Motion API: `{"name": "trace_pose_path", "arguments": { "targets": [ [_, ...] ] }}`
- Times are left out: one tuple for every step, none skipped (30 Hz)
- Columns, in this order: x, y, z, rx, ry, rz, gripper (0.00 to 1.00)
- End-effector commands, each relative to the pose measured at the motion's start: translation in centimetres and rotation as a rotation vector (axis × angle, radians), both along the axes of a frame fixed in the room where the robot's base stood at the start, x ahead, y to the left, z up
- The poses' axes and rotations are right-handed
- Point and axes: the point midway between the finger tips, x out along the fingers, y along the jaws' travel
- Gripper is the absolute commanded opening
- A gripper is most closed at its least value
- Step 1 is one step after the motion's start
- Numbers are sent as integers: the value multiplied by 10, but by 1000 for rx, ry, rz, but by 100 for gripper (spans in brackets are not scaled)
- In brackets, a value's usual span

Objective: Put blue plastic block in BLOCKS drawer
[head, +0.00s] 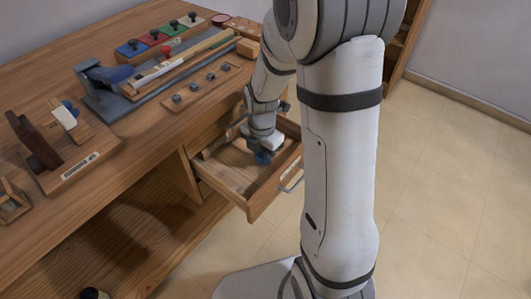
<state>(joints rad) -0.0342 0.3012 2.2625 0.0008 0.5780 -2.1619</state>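A wooden drawer (223,178) stands pulled out from the workbench, below its top. Its inside floor is mostly bare, and no label on it can be read from here. My gripper (263,151) points down into the drawer, towards its right side. A small blue thing (262,158) shows right at the gripper's tip, within the drawer's outline; it looks like the blue plastic block. The fingers are too small and too covered to tell whether they are shut on it or whether it touches the drawer floor.
The workbench top (130,150) bears a board with coloured knobbed tiles (155,37), a grey-blue tool (104,78), a strip with several pegs (208,86) and a labelled wooden board (85,160). A metal handle (291,180) sticks out from the drawer front. Tiled floor at right is clear.

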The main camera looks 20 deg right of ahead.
Motion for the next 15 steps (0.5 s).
{"name": "trace_pose_path", "arguments": {
  "targets": [
    [0, 0, 0, 0, 0, 0, 28],
    [0, 0, 0, 0, 0, 0, 31],
    [0, 0, 0, 0, 0, 0, 34],
    [0, 0, 0, 0, 0, 0, 37],
    [0, 0, 0, 0, 0, 1, 39],
    [0, 0, 0, 0, 0, 1, 42],
    [0, 0, 0, 0, 0, 1, 45],
    [0, 0, 0, 0, 0, 1, 45],
    [0, 0, 1, 0, 0, 1, 45],
    [0, 0, 1, 0, 0, 1, 45],
    [0, 0, 1, 0, 0, 1, 45],
    [0, 0, 1, 0, 0, 1, 45],
    [0, 0, 1, 0, 0, 1, 45],
    [0, 0, 1, 0, 0, 1, 45],
    [0, 1, 3, 0, 0, 1, 45]
  ]
}}
